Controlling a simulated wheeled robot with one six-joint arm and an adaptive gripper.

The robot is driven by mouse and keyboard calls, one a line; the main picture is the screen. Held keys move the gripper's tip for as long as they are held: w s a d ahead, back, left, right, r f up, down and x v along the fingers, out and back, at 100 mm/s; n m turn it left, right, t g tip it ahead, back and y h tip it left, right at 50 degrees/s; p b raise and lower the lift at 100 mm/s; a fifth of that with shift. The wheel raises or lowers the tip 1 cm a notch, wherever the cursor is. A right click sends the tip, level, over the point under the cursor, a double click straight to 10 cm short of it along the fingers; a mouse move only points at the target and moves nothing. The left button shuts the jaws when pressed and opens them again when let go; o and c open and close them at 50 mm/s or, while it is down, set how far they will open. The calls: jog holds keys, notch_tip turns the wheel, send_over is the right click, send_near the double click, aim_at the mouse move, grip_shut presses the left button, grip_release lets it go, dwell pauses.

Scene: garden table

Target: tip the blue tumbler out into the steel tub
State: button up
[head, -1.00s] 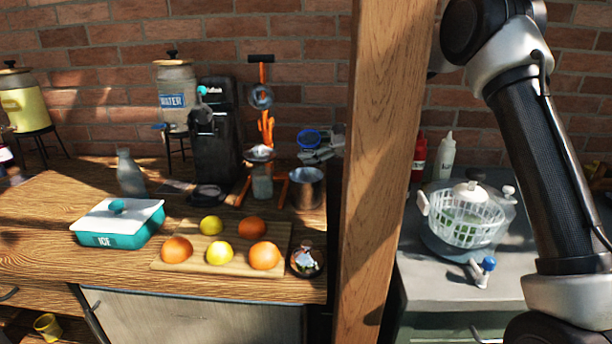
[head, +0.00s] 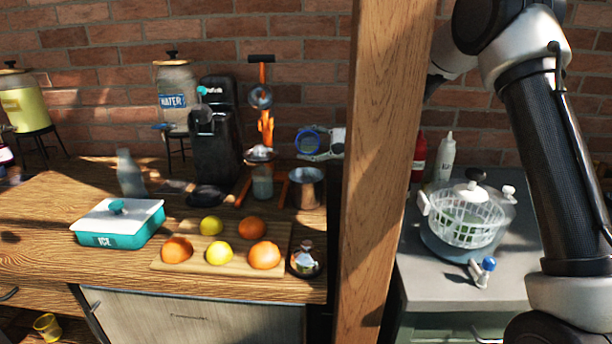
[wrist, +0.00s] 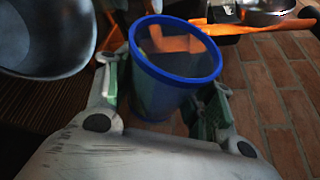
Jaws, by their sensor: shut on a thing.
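My gripper (head: 326,152) is shut on the blue tumbler (head: 308,141), up near the brick wall in the head view. The tumbler is see-through with a bright blue rim, and its mouth is tipped over toward the head camera. In the wrist view the tumbler (wrist: 165,92) sits between the two fingers. Orange shows in or through it; I cannot tell whether it holds anything. The steel tub (head: 306,190) stands upright on the wooden counter below the tumbler, apart from it. A grey metal vessel (wrist: 45,45) at the wrist view's upper left may be this tub.
A glass jar with a strainer (head: 262,180) stands left of the tub, and a small shiny bottle (head: 306,259) in front. A board of fruit (head: 165,266) lies nearby. A black machine (head: 214,145) stands behind left. A wooden post (head: 385,170) rises on the right.

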jog(key=shift+r+n+t, duration=0.3)
jog(key=shift+r+n, duration=0.05)
jog(key=shift+n, duration=0.25)
jog(key=shift+s, duration=0.15)
jog(key=shift+s+f+n+y, duration=0.3)
jog(key=shift+s+n+y, duration=0.2)
jog(key=shift+s+n, duration=0.2)
jog(key=shift+a, duration=0.1)
jog(key=shift+r+n+t, duration=0.1)
jog(key=shift+n+t, duration=0.2)
jog(key=shift+w, duration=0.1)
jog(key=shift+r+n+p, duration=0.25)
jog(key=shift+n+p, duration=0.05)
jog(key=shift+n, duration=0.2)
